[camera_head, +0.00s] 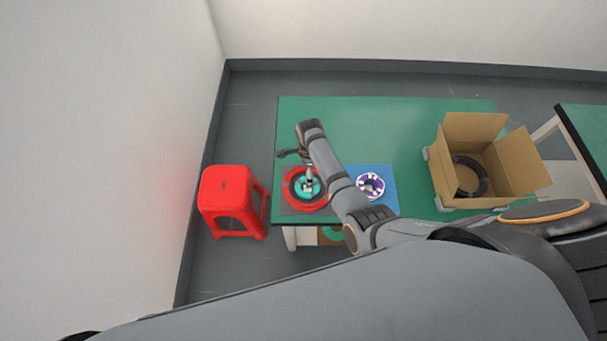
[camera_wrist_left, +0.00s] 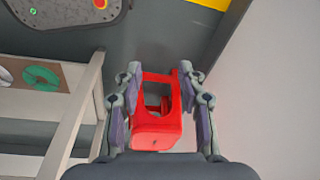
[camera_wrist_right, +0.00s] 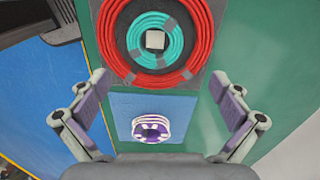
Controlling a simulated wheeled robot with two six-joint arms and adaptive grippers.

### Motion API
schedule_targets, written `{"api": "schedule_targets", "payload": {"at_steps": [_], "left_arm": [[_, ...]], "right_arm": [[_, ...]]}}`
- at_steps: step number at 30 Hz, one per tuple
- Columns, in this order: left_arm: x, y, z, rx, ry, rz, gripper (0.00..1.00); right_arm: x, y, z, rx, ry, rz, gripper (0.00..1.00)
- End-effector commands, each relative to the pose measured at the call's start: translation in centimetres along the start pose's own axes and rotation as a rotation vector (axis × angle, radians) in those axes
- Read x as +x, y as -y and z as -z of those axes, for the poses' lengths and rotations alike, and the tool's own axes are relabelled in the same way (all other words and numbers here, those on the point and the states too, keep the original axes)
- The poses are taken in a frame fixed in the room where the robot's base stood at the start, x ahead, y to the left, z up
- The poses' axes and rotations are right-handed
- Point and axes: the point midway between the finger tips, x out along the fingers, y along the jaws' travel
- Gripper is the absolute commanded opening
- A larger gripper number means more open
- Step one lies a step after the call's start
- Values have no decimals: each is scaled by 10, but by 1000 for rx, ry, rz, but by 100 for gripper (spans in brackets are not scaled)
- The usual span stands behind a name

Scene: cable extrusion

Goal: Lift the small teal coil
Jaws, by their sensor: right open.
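The small teal coil (camera_wrist_right: 165,63) lies inside a larger red coil (camera_wrist_right: 112,62) around a pale square post (camera_wrist_right: 155,40), near the top of the right wrist view. In the head view the teal coil (camera_head: 309,190) is at the table's near left, partly behind my right arm. My right gripper (camera_wrist_right: 158,82) is open and empty, its fingers spread wide; the coil shows beyond the fingertips, apart from them. My left gripper (camera_wrist_left: 160,72) is open and empty, with a red stool beyond it. It does not show in the head view.
A white-and-purple coil (camera_head: 370,186) sits on a blue mat (camera_head: 388,172) right of the red coil. An open cardboard box (camera_head: 515,163) holding a black coil (camera_head: 470,176) stands at right. The red stool (camera_head: 229,190) is left of the green table (camera_head: 390,120), whose back is clear.

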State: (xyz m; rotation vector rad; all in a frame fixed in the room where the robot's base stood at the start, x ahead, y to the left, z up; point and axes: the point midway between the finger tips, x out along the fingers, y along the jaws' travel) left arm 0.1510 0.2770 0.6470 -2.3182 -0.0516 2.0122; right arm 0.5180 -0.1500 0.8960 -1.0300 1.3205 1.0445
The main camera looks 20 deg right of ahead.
Motion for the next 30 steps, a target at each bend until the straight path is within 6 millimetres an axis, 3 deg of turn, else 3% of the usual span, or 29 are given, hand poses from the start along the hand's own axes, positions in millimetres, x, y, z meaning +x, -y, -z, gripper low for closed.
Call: {"api": "schedule_targets", "payload": {"at_steps": [5, 9, 11, 14, 18, 21, 25, 30], "left_arm": [[8, -1, -36, 2, 50, -1, 40], [29, -3, -69, 4, 93, -1, 40], [39, -4, -76, 5, 100, -1, 40], [49, -4, -70, 4, 90, -1, 40], [49, -4, -38, 3, 42, 0, 40], [57, -4, -24, 2, 19, 1, 40], [78, -4, -33, 3, 29, 2, 40], [107, -7, -63, 4, 66, 1, 40]], "right_arm": [[12, -1, 0, -1, -1, -2, 100], [39, 0, 0, -1, 0, 0, 100], [48, 0, 0, -1, 0, 1, 100], [57, 0, 0, -1, 0, 1, 100], [54, 0, 0, -1, 0, 0, 100], [60, 0, 0, -1, 0, -1, 100], [78, 2, -1, -1, 0, -1, 100], [104, 3, -2, -1, 0, 1, 100]]}}
